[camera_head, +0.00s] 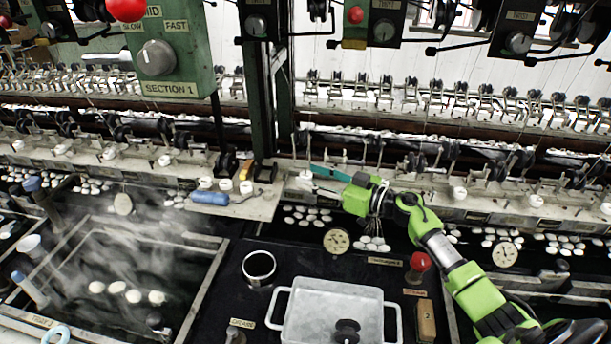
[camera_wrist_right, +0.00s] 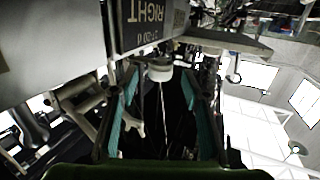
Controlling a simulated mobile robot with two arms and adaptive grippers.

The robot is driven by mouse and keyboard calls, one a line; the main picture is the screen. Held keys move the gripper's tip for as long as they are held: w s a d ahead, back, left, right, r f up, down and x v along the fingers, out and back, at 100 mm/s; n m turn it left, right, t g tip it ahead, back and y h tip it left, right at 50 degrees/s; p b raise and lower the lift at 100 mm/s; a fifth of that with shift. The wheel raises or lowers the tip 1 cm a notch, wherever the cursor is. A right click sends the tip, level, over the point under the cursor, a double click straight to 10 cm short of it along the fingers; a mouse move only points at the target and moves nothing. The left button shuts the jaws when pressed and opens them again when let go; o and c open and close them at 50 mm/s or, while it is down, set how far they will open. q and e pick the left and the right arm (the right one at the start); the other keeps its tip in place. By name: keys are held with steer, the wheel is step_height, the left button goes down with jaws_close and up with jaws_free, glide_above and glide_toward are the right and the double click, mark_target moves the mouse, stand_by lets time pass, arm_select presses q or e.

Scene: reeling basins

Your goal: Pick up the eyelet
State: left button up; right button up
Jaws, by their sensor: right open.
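A small white eyelet (camera_head: 305,175) sits on the pale ledge (camera_head: 262,207) beyond the basins. My left gripper is not in view.
Similar white pieces (camera_head: 226,184) and a blue-handled tool (camera_head: 210,198) lie left on the ledge. A white tray (camera_head: 331,285) and a metal ring (camera_head: 258,266) are in front. A steaming basin (camera_head: 130,262) is at left. The green SECTION 1 box (camera_head: 170,25) hangs above.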

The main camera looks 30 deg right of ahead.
steer(key=c, duration=0.9)
steer(key=shift+r, duration=0.1)
steer(key=shift+r+p, duration=0.75)
steer(key=shift+p, duration=0.3)
